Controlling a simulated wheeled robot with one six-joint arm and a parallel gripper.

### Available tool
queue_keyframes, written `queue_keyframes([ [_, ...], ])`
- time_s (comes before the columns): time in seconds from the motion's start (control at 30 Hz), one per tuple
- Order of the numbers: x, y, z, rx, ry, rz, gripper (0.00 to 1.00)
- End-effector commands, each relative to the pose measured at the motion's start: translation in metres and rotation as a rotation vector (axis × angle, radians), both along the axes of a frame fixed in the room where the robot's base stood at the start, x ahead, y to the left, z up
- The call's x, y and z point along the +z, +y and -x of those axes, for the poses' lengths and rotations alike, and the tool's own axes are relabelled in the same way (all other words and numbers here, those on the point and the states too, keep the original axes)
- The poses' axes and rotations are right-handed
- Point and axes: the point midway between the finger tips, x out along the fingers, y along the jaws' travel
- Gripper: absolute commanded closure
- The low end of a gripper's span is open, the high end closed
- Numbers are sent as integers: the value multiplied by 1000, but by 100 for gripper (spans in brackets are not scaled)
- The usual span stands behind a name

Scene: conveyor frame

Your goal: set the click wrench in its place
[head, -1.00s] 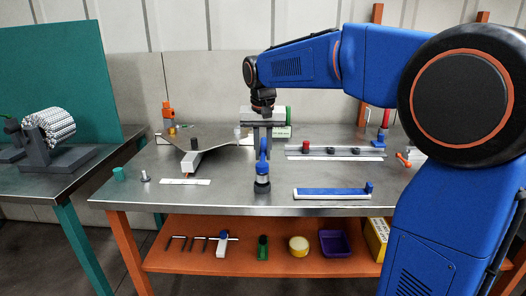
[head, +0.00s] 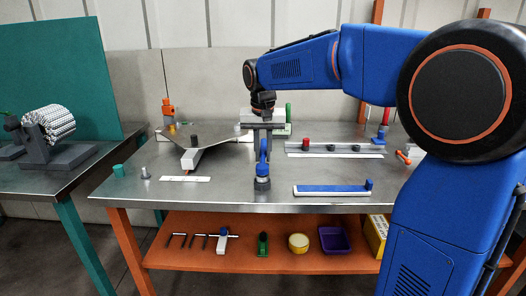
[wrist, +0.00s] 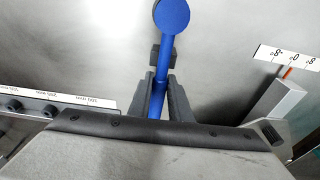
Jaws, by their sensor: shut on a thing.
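The click wrench (head: 263,168) appears to be the blue tool with a dark end, over the front middle of the bench. My gripper (head: 263,147) points down and is shut on its blue shaft. In the wrist view the fingers (wrist: 160,92) close on both sides of the shaft, and the wrench (wrist: 171,16) ends in a round blue part beyond a dark block. Whether its lower end touches the bench is unclear. A white base with a blue bar and upright blue block (head: 332,191) lies to the right; I cannot tell whether this is the wrench's place.
Left of my gripper are a grey plate on a white block (head: 190,160) and a white marked strip (head: 185,179). Behind right lies a long rail with knobs (head: 335,149). Bare bench separates the wrench from the blue-barred base.

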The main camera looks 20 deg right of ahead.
Motion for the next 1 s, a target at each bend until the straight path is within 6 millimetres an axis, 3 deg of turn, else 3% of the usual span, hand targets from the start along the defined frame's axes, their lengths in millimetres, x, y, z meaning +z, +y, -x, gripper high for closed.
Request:
queue_keyframes([
  [0.63, -13, 0, 0, 0, -1, 0, 100],
  [0.67, -13, 0, 0, 0, -1, 0, 75],
  [0.73, -13, 0, 0, 0, -1, 0, 60],
  [1.0, -13, 0, 0, 0, 0, 0, 60],
])
